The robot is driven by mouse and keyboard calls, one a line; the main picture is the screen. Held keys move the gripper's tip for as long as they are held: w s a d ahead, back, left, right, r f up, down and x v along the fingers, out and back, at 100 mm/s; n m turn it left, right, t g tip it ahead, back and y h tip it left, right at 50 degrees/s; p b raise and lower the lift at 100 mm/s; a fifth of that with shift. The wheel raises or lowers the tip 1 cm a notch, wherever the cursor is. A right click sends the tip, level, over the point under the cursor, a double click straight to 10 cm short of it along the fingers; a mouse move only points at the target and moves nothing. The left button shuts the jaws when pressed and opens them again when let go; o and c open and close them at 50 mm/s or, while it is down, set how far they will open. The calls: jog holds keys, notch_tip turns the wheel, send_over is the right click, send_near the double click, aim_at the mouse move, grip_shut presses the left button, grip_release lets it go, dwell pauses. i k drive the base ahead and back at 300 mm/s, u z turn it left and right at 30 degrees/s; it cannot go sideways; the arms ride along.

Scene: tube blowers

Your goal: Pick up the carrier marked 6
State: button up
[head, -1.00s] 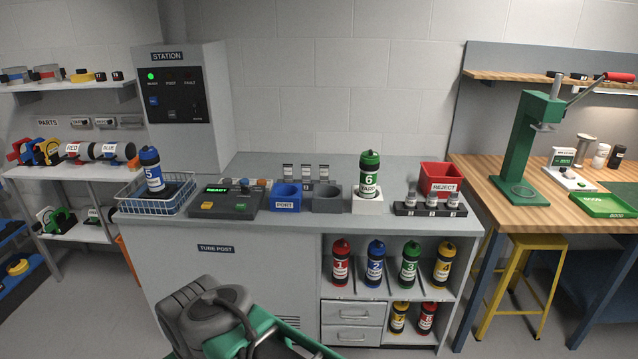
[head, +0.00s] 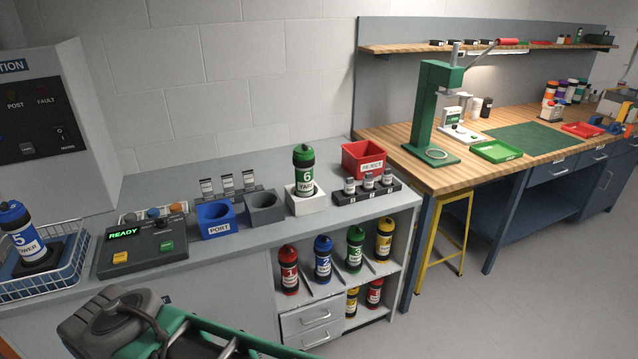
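The carrier marked 6 (head: 304,172) is a green bottle-like tube with dark bands and a white label. It stands upright on a white block (head: 305,203) on the grey counter, between the grey holder and the red reject bin. Part of my arm (head: 180,330), dark grey and green, shows at the bottom left, well below and left of the carrier. My gripper's fingers are not in view.
Left of the carrier are a grey holder (head: 264,208), a blue PORT holder (head: 216,220) and a control panel (head: 142,247). Right of it are the red REJECT bin (head: 365,159) and a black rack of small vials (head: 367,193). Carrier 5 (head: 22,235) stands in a wire basket.

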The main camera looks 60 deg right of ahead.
aim_at(304, 165)
jog(key=z, duration=0.7)
jog(key=i, duration=0.7)
jog(key=z, duration=0.7)
jog(key=i, duration=0.55)
